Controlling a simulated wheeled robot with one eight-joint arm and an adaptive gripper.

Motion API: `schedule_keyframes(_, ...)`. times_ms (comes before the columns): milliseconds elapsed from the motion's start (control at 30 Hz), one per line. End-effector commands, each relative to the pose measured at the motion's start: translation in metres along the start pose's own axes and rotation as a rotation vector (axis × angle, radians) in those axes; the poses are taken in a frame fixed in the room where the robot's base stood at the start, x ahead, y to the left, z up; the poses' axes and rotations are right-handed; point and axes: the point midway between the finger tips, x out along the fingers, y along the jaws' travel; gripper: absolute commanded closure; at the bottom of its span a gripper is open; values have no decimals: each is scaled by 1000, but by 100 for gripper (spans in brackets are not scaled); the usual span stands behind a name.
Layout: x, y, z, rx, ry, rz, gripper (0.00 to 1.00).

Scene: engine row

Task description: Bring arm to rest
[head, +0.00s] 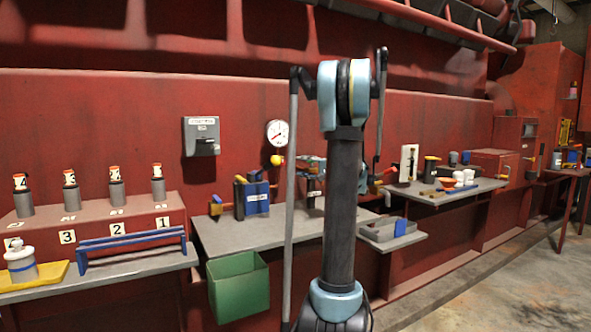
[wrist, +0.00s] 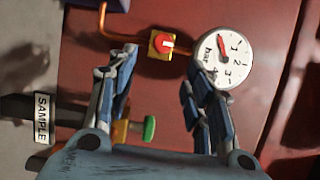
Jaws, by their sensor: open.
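My gripper (wrist: 163,72) is open in the wrist view, with its two blue-grey fingers apart and nothing held between them. Beyond the fingers is the red wall, with a round white pressure gauge (wrist: 222,58) close to the right finger in the picture. In the head view my arm (head: 340,200) stands upright in the middle and bends over at a light-blue joint at the top. The gripper end is mostly hidden behind the arm there. The gauge also shows in the head view (head: 277,132), left of my arm.
A red knob on a yellow plate (wrist: 163,44) and a green-handled valve (wrist: 149,128) lie near the fingers in the wrist view. A grey shelf (head: 240,234), green bin (head: 238,288), grey tray (head: 385,232) and blue rack (head: 132,243) surround my arm. Floor is clear at right.

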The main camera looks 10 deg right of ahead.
Motion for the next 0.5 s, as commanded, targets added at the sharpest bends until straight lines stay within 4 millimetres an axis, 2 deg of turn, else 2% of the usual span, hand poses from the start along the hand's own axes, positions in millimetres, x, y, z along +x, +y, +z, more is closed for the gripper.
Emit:
schedule_keyframes(200, -12, 0, 0, 0, 0, 0, 53)
schedule_keyframes(500, -12, 0, 0, 0, -1, 1, 53)
